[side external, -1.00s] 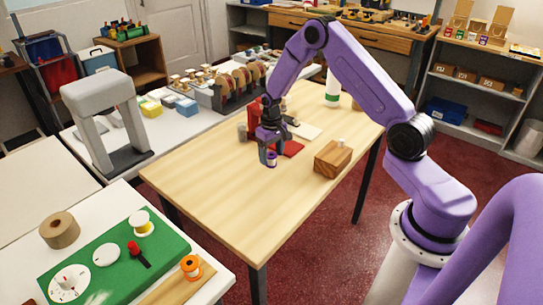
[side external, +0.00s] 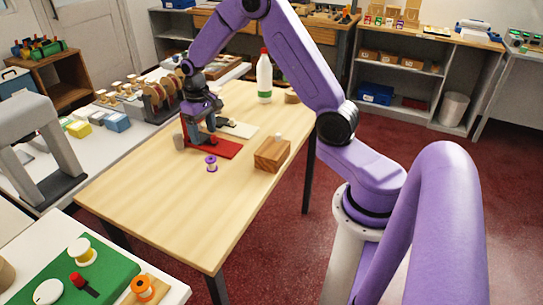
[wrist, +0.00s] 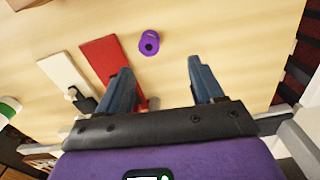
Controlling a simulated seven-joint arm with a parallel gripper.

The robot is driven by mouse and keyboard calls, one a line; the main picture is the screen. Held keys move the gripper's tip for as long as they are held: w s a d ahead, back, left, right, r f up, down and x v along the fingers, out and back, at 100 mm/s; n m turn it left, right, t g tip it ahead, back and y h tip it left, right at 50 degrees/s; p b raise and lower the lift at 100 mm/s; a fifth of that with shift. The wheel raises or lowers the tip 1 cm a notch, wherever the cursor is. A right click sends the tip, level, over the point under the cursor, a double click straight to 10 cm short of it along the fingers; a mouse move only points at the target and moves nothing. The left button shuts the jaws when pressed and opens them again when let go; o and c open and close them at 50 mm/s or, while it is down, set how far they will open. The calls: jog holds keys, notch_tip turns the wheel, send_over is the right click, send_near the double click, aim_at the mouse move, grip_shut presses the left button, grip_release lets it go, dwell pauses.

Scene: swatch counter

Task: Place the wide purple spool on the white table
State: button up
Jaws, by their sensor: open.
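A white table (side external: 64,223) is at the lower left, and a white counter (side external: 93,152) runs along the back left.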

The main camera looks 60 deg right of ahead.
jog(key=s+a+r+n, duration=0.3)
jog(key=s+a+r, duration=0.1)
jog(key=s+a, duration=0.3)
jog(key=s+a+r+n, duration=0.3)
jog(key=s+a+r, duration=0.1)
jog(key=s+a, duration=0.35)
jog(key=s+r+n, duration=0.1)
jog(key=s+n, duration=0.6)
jog(key=s, duration=1.2)
jog(key=shift+a+r, duration=0.3)
jog(key=shift+r, duration=0.05)
jog(key=shift+o, duration=0.5)
jog(key=shift+s+d+n, duration=0.1)
jog(key=shift+s+n, duration=0.2)
jog(key=shift+s, duration=0.15)
